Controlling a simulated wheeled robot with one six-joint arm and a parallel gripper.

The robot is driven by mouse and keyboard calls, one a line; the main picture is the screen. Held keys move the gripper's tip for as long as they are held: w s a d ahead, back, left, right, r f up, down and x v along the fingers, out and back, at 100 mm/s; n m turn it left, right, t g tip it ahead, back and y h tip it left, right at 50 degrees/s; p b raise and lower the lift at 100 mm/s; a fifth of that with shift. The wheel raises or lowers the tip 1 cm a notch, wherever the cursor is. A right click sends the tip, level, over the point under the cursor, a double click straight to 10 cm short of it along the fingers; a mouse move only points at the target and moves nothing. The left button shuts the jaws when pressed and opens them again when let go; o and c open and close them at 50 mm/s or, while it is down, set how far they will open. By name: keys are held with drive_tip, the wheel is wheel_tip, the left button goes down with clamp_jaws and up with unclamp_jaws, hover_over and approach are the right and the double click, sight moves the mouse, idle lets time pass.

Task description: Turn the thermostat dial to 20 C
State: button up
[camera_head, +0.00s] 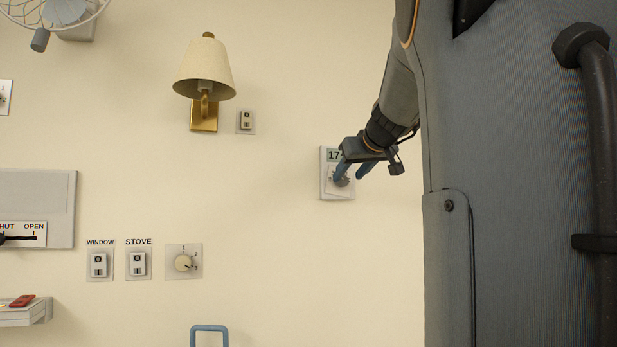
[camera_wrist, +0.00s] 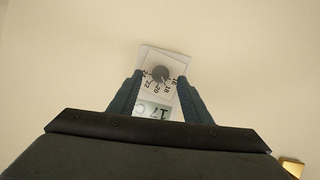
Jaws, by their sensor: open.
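The thermostat (camera_head: 328,188) is a white plate on the wall with a green display that starts with 17 in the head view; my gripper covers the rest. In the wrist view the thermostat (camera_wrist: 171,60) appears upside down, with a display (camera_wrist: 153,111) that seems to read 17 C. Its round grey dial (camera_wrist: 160,74) has a printed scale with numbers including 18, 20 and 22. My gripper (camera_head: 351,176) is open at the thermostat, its blue fingers (camera_wrist: 157,92) on either side of the plate's lower picture area. Whether they touch the dial, I cannot tell.
Left of the thermostat are a wall lamp (camera_head: 205,75), a small switch (camera_head: 246,120), WINDOW (camera_head: 99,264) and STOVE (camera_head: 138,264) switches and a cream rotary knob (camera_head: 183,262). A SHUT/OPEN slider panel (camera_head: 38,205) is at far left. Bare wall surrounds the thermostat.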

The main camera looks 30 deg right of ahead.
sight(345, 180)
drive_tip(key=shift+x, duration=1.6)
drive_tip(key=c, duration=1)
drive_tip(key=shift+d+m+y+b, duration=0.15)
drive_tip(key=shift+m+y+b, duration=0.4)
drive_tip(key=shift+m+y, duration=0.4)
drive_tip(key=shift+d+m+t+y+b, duration=0.1)
drive_tip(key=shift+m+t+y+b, duration=0.65)
drive_tip(key=shift+m, duration=0.9)
